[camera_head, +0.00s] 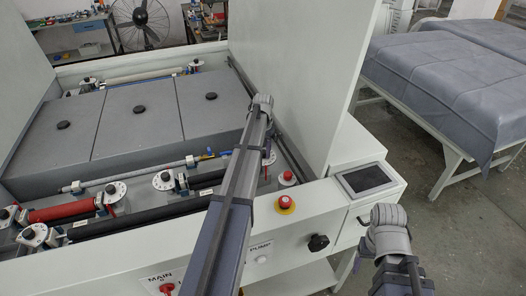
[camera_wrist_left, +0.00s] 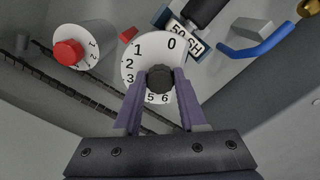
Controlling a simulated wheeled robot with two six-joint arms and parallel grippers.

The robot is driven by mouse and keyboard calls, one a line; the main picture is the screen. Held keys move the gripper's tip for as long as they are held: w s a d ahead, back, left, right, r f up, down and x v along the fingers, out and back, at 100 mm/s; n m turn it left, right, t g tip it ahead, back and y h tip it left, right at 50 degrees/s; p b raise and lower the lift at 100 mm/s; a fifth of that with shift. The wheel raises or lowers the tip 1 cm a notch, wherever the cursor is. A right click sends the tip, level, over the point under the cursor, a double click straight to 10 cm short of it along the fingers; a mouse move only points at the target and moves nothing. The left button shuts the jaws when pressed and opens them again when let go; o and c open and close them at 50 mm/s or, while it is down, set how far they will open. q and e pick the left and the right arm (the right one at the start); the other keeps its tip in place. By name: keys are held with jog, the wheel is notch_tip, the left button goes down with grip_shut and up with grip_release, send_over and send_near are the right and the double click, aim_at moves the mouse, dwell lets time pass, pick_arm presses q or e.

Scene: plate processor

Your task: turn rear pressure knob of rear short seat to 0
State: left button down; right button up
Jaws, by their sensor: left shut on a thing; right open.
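In the left wrist view, a dark ribbed knob (camera_wrist_left: 160,79) sits at the middle of a white numbered dial (camera_wrist_left: 148,50). The 0 stands at the dial's upper right, 1 to 3 run down its left side, and 5 and 6 are at the bottom. My left gripper (camera_wrist_left: 160,88) is shut on the dark knob, one finger on each side. No pointer mark on the knob can be made out. In the head view, my left arm reaches over the machine's right side and hides most of this spot. My right arm shows at the lower right; its fingers are not visible.
A red knob on a white dial (camera_wrist_left: 68,51) is left of the held knob. A label (camera_wrist_left: 184,38) and blue lever (camera_wrist_left: 258,46) are close by. The head view shows a red emergency button (camera_head: 285,201), a touch screen (camera_head: 366,179) and a tall white panel (camera_head: 315,75).

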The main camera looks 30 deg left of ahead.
aim_at(264, 152)
pick_arm(q)
jog(key=n, duration=1.2)
jog(key=shift+w+d, duration=0.1)
jog(key=shift+n, duration=0.3)
dwell(0.3)
jog(key=shift+c, duration=2.3)
grip_release()
jog(key=shift+r, duration=0.15)
notch_tip(264, 152, up, 8)
jog(key=p, duration=0.8)
jog(key=shift+f, duration=0.2)
